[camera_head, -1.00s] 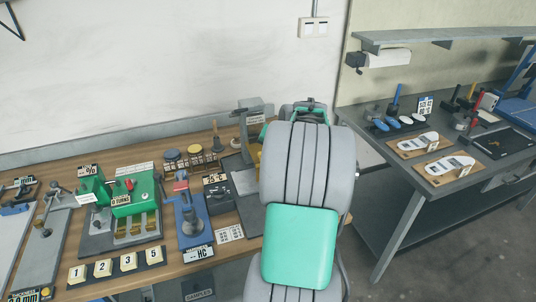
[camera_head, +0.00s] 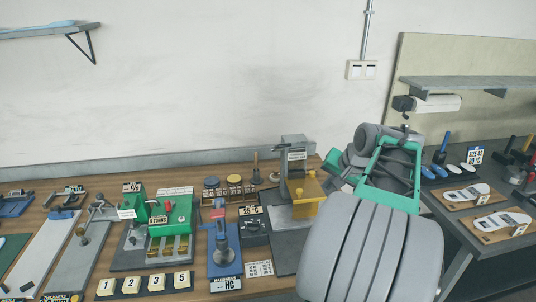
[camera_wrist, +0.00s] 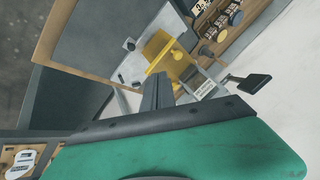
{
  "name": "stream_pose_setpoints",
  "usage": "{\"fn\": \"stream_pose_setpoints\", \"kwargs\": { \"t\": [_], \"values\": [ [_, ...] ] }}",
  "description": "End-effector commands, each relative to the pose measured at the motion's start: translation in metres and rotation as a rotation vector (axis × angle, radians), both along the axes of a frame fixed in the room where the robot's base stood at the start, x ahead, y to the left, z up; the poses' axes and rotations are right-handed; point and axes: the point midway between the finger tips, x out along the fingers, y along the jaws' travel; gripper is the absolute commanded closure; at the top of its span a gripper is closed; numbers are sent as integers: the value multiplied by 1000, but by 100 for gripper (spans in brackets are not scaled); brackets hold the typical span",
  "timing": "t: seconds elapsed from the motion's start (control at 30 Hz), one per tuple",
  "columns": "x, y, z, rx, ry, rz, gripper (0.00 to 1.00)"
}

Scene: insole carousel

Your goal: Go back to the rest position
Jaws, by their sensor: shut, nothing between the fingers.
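My gripper (camera_wrist: 157,90) shows in the wrist view as dark fingers close together, past the green housing of my wrist. Nothing shows between them. They point toward a grey stand with a yellow block (camera_wrist: 168,60); whether they touch it I cannot tell, but nothing is held. In the head view my arm rises at the right of centre and hides the fingers. The yellow block (camera_head: 307,190) stands on the bench just left of my arm there.
The wooden bench (camera_head: 330,178) holds a green device (camera_head: 172,215), a blue hardness tester (camera_head: 222,250) and number tiles (camera_head: 143,284). A second bench at right carries insoles on boards (camera_head: 466,196). A wall shelf (camera_head: 470,82) hangs above it.

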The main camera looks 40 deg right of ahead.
Motion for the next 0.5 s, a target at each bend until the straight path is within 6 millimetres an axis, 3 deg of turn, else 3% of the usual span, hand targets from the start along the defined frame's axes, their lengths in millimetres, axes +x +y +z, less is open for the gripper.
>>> {"fn": "stream_pose_setpoints", "kwargs": {
  "t": [0.1,0.27,0.37,0.5],
  "values": [
    [-6,-2,-3,-61,42,90,100],
    [-52,5,-65,-28,204,108,100],
    [-83,20,-94,7,288,98,100],
    [-114,65,-120,35,398,123,100]
  ]
}}
